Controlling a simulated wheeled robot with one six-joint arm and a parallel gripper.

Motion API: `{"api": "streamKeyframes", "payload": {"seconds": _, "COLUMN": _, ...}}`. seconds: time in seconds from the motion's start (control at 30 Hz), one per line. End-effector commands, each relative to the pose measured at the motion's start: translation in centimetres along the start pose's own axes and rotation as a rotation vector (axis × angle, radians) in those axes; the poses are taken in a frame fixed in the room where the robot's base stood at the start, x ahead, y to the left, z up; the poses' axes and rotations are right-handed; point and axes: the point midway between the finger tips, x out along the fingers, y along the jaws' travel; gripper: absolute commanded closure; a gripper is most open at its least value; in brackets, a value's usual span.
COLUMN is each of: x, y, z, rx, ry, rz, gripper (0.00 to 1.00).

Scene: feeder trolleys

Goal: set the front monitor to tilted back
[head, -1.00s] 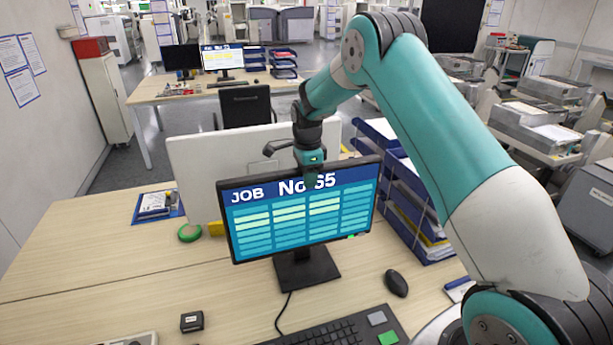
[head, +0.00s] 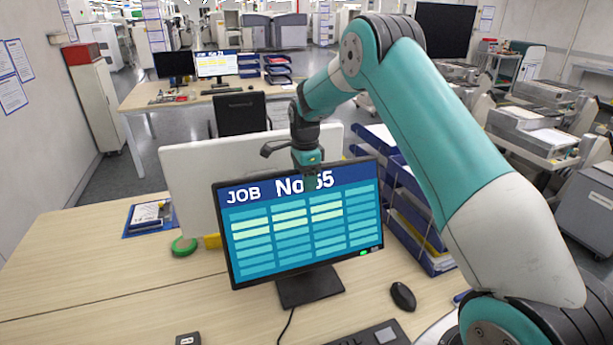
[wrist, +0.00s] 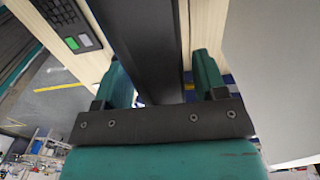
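The front monitor (head: 300,232) is black and its lit screen reads "JOB No 65". It stands on a black foot (head: 310,287) on the near desk, and its screen is turned somewhat up toward the head camera. My gripper (head: 309,178) reaches down over the middle of its top edge and covers part of the heading. In the wrist view, the two teal fingers of my gripper (wrist: 162,80) stand wide apart on either side of the monitor's dark edge (wrist: 150,45). Whether either finger touches it is unclear.
Blue paper trays (head: 405,205) are on the right. A mouse (head: 403,296) and keyboard (head: 372,335) lie in front, and a green tape roll (head: 184,246) lies left.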

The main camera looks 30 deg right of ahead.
Motion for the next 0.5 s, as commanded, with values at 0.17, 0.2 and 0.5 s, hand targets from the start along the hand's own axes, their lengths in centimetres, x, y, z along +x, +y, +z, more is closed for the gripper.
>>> {"api": "streamKeyframes", "payload": {"seconds": 0.17, "x": -0.1, "y": -0.1, "z": 0.2, "rx": -0.003, "ry": -0.002, "rz": -0.003, "gripper": 0.38}}
{"api": "streamKeyframes", "payload": {"seconds": 0.2, "x": -0.1, "y": -0.1, "z": 0.2, "rx": -0.003, "ry": -0.002, "rz": -0.003, "gripper": 0.38}}
{"api": "streamKeyframes", "payload": {"seconds": 0.5, "x": -2.9, "y": -0.1, "z": 0.0, "rx": -0.001, "ry": -0.002, "rz": -0.009, "gripper": 0.38}}
